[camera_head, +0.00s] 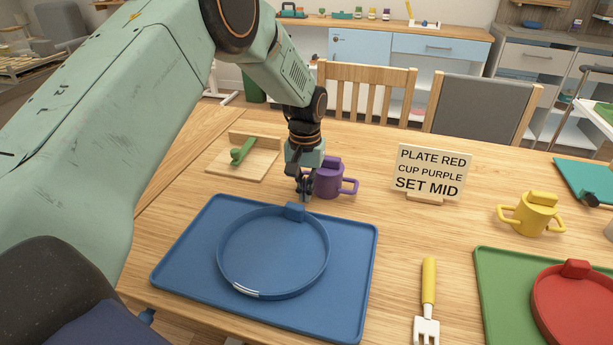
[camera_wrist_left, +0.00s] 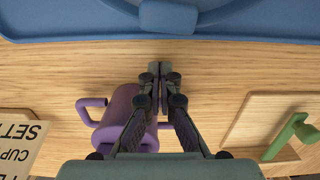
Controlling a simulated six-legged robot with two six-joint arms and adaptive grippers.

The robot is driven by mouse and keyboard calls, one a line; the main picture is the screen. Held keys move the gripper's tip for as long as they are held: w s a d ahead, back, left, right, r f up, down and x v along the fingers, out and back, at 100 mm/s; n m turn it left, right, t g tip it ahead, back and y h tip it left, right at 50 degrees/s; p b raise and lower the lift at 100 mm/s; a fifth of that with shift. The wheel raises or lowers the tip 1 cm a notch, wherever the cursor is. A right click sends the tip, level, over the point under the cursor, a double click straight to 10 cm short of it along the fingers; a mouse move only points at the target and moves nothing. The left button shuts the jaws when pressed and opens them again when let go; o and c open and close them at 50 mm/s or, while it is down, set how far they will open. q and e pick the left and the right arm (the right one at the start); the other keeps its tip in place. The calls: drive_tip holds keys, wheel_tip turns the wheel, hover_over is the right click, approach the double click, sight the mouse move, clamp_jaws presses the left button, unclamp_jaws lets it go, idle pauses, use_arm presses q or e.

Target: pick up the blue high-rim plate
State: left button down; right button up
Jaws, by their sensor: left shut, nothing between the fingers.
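The blue high-rim plate (camera_head: 272,252) lies on a blue tray (camera_head: 190,237) at the front left of the table. A raised blue tab (camera_head: 295,211) stands on its far rim; the tab also shows at the top of the left wrist view (camera_wrist_left: 168,17). My left gripper (camera_head: 305,192) is shut and empty. It points down just beyond the tab, apart from it, beside the purple cup (camera_head: 328,180). In the left wrist view its closed fingertips (camera_wrist_left: 163,68) are over bare wood, between the cup (camera_wrist_left: 120,122) and the tab. My right gripper is out of view.
A sign (camera_head: 431,173) reads "PLATE RED, CUP PURPLE, SET MID". A cutting board (camera_head: 262,165) with a green-handled tool is at the back left. A yellow fork (camera_head: 428,290), yellow cup (camera_head: 531,213), green tray (camera_head: 490,285) and red plate (camera_head: 575,300) are right.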

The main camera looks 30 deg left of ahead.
sight(296, 228)
use_arm(q)
drive_tip(key=shift+s+d+r, duration=0.15)
drive_tip(key=shift+s+r, duration=0.05)
drive_tip(key=shift+s, duration=0.2)
drive_tip(key=shift+s+d+r, duration=0.1)
drive_tip(key=shift+s+d, duration=0.15)
drive_tip(key=shift+s, duration=0.3)
drive_tip(key=shift+s+d+r, duration=0.1)
drive_tip(key=shift+s+d, duration=0.1)
drive_tip(key=shift+s, duration=0.3)
drive_tip(key=shift+s+a+f, duration=0.1)
drive_tip(key=shift+f, duration=0.05)
drive_tip(key=shift+s, duration=0.1)
drive_tip(key=s+p, duration=0.2)
drive_tip(key=p, duration=0.1)
drive_tip(key=s+d+p, duration=0.1)
drive_tip(key=s, duration=0.1)
drive_tip(key=shift+d+r, duration=0.1)
drive_tip(key=shift+r, duration=0.15)
drive_tip(key=shift+s+d+f+p, duration=0.1)
drive_tip(key=shift+s+p, duration=0.4)
drive_tip(key=shift+p, duration=0.1)
drive_tip(key=shift+s+f, duration=0.1)
drive_tip(key=shift+f, duration=0.05)
drive_tip(key=shift+d, duration=0.1)
